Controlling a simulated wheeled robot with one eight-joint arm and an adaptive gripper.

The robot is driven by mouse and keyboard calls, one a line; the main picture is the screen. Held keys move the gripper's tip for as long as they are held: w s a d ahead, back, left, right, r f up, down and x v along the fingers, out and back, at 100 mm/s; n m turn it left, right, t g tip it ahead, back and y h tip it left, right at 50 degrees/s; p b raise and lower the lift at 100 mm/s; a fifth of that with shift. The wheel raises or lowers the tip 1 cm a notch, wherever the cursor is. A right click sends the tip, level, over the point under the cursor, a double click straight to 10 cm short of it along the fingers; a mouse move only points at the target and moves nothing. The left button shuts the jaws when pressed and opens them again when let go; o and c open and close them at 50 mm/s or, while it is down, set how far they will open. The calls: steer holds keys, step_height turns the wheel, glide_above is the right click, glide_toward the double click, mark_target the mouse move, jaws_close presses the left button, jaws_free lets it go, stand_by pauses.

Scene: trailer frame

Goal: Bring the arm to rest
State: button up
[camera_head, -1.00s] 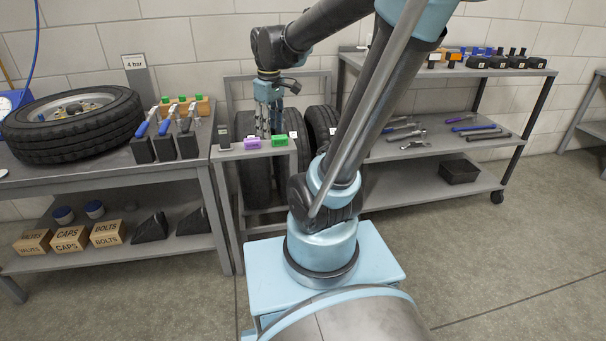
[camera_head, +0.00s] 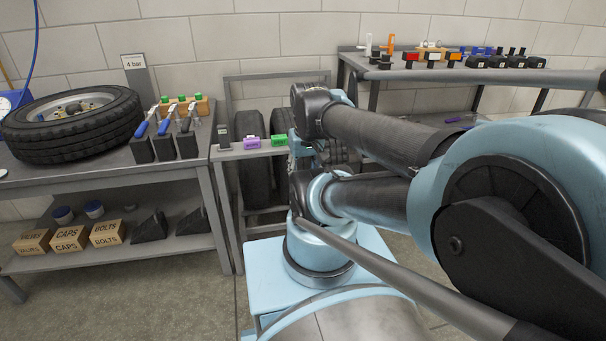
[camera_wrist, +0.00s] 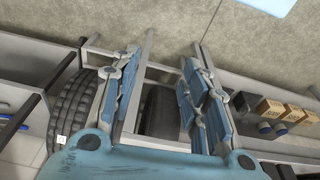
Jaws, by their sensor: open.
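My arm is folded across the right half of the head view, with its elbow close to the camera. My gripper (camera_wrist: 165,85) is open and empty in the wrist view, with its blue-padded fingers wide apart. In the head view only a small blue part of it shows beside the wrist; the rest is hidden. Between the fingers in the wrist view I see a tyre (camera_wrist: 158,112) standing in the rack below, apart from the pads. Another tyre (camera_wrist: 72,110) stands to the left.
A workbench (camera_head: 95,178) with a flat-lying wheel (camera_head: 45,135) is at left.

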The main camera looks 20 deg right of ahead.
stand_by(0.3)
steer(key=shift+w+f, duration=0.2)
steer(key=shift+w, duration=0.3)
